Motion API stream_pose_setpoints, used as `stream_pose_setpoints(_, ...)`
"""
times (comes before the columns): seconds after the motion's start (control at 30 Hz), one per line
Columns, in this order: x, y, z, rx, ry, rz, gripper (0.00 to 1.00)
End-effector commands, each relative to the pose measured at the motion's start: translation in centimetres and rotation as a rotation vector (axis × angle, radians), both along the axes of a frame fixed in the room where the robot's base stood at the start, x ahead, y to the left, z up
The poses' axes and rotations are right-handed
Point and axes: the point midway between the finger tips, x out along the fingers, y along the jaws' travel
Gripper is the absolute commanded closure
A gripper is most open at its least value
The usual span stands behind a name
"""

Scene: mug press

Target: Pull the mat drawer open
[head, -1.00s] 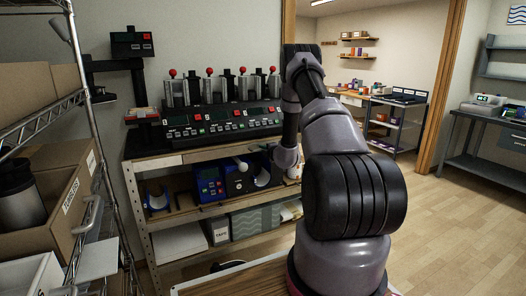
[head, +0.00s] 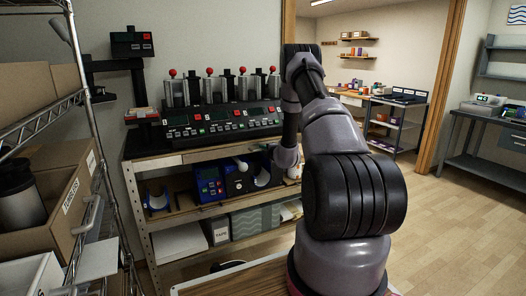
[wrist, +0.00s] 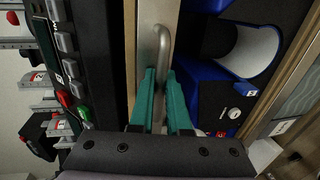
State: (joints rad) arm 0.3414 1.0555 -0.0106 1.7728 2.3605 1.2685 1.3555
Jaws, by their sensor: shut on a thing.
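The drawer front (wrist: 173,15) is a pale panel under the bench top, with a grey metal bar handle (wrist: 163,42). In the wrist view my gripper (wrist: 160,76) has its two teal fingers on either side of the handle, shut on it. In the head view the drawer front (head: 228,151) runs as a narrow light strip below the row of presses and looks flush with the bench edge. There my arm covers its right part, and my fingertips and the handle cannot be made out.
The mug presses (head: 222,118) with red knobs stand on the bench top. A blue device (head: 209,184) and other equipment sit on the shelf below. A wire rack with boxes (head: 75,205) stands at the left. Open wooden floor (head: 440,220) lies to the right.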

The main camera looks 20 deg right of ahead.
Motion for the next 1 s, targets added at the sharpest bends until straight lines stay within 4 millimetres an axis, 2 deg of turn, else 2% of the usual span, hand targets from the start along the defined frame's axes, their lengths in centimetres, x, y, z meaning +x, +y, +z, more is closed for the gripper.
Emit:
stream_pose_setpoints(0.27,0.0,0.0,0.0,0.000,-0.001,-0.001,1.00)
stream_pose_setpoints(0.47,-1.2,-0.2,0.0,0.001,0.001,-0.002,1.00)
stream_pose_setpoints(0.67,-4.8,-0.4,0.0,0.002,0.003,-0.005,1.00)
stream_pose_setpoints(1.0,-13.1,-0.6,-0.1,0.003,0.004,-0.005,1.00)
